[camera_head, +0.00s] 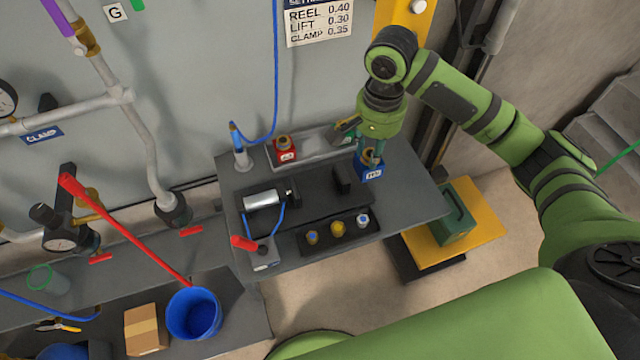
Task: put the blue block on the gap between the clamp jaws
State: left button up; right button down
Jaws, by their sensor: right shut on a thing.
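The blue block (370,174) with a white label is near the right side of the grey bench, upright. My right gripper (372,158) points down and is shut on the top of the block. I cannot tell whether the block touches the surface below it. The clamp lies to the left of the block: a silver cylinder (263,199) ends in one dark jaw (293,190), and the other dark jaw (342,180) stands to the right. The gap between the jaws looks empty. My left gripper is not in view.
A red block (285,149) sits on the left of a grey tray (315,148) behind the clamp. A dark panel with several knobs (338,229) is in front. A red-handled lever box (262,254) stands front left. A blue hose (275,95) hangs behind.

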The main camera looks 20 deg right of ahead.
jog(key=w+a+f, duration=0.1)
jog(key=a+f, duration=0.2)
jog(key=w+a+f+p, duration=0.1)
jog(key=w+a+f, duration=0.1)
jog(key=a+f, duration=0.1)
jog(key=w+a+f+p, duration=0.1)
jog(key=a+f, duration=0.2)
jog(key=shift+w+f, duration=0.2)
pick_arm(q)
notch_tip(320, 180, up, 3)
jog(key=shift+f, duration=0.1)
pick_arm(e)
jog(key=shift+f, duration=0.25)
pick_arm(q)
jog(key=shift+p, duration=0.3)
pick_arm(e)
jog(key=shift+f, duration=0.15)
jog(key=c, duration=0.9)
grip_release()
pick_arm(q)
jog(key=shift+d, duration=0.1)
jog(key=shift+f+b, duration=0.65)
jog(key=shift+b, duration=0.05)
pick_arm(e)
notch_tip(320, 180, up, 12)
jog(key=shift+r, duration=0.15)
